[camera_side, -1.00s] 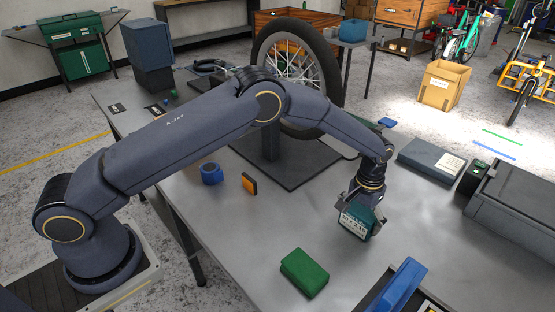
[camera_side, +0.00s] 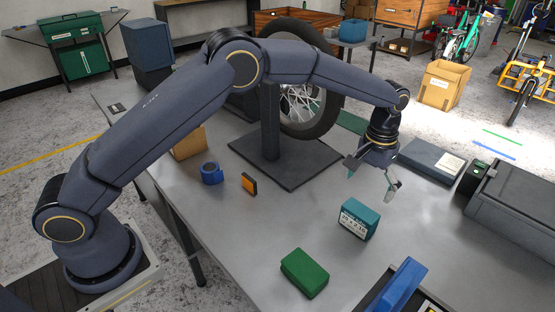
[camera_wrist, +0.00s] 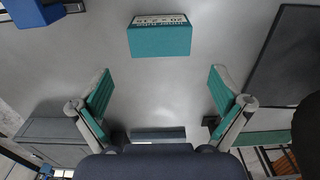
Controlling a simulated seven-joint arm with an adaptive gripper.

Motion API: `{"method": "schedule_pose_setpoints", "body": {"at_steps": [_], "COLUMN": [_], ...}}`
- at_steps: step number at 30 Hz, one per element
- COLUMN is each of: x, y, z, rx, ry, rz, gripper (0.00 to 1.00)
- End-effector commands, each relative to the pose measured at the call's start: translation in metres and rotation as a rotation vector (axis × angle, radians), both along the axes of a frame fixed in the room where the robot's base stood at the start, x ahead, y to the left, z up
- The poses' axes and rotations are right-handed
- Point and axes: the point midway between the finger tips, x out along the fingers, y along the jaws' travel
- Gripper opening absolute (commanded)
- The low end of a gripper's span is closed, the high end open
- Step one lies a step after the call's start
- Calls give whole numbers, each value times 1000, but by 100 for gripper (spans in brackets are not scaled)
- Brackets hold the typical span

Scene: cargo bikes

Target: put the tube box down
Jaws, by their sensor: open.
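The tube box (camera_side: 359,218) is a small teal box with a white printed label. It stands on the grey table (camera_side: 240,235), right of the middle in the side view. My gripper (camera_side: 371,185) is open and empty, above and behind the box, clear of it. In the wrist view the tube box (camera_wrist: 160,38) is at the top centre, beyond the spread fingers of my gripper (camera_wrist: 160,90), with bare table between them.
A green box (camera_side: 304,273) lies in front of the tube box. A blue tape roll (camera_side: 211,173) and an orange-black box (camera_side: 249,184) lie to the left. A wheel on a dark stand (camera_side: 285,170) is behind. A flat grey box (camera_side: 430,160) and a dark case (camera_side: 515,205) are at right.

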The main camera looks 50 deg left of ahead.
Motion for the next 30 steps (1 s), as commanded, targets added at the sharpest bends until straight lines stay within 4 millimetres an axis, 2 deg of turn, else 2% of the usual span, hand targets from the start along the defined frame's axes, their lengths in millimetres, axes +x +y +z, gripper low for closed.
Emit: {"method": "schedule_pose_setpoints", "body": {"at_steps": [2, 5, 8, 11, 12, 14, 15, 18, 21, 24, 27, 30], "x": [0, -4, -19, -50, -66, -92, -112, -163, -215, -258, -289, -306], "y": [2, 13, 39, 73, 87, 107, 120, 148, 170, 185, 194, 198], "z": [9, 34, 78, 127, 145, 168, 180, 200, 205, 199, 187, 178], "rx": [-2, -10, -25, -40, -45, -50, -51, -50, -41, -28, -15, -5], "ry": [-5, -26, -70, -131, -158, -198, -225, -293, -359, -416, -457, -482], "rz": [1, 4, 8, 9, 10, 10, 9, 8, 8, 6, 4, 3], "gripper": [100, 100, 100, 100, 100, 100, 100, 100, 100, 100, 100, 100]}}
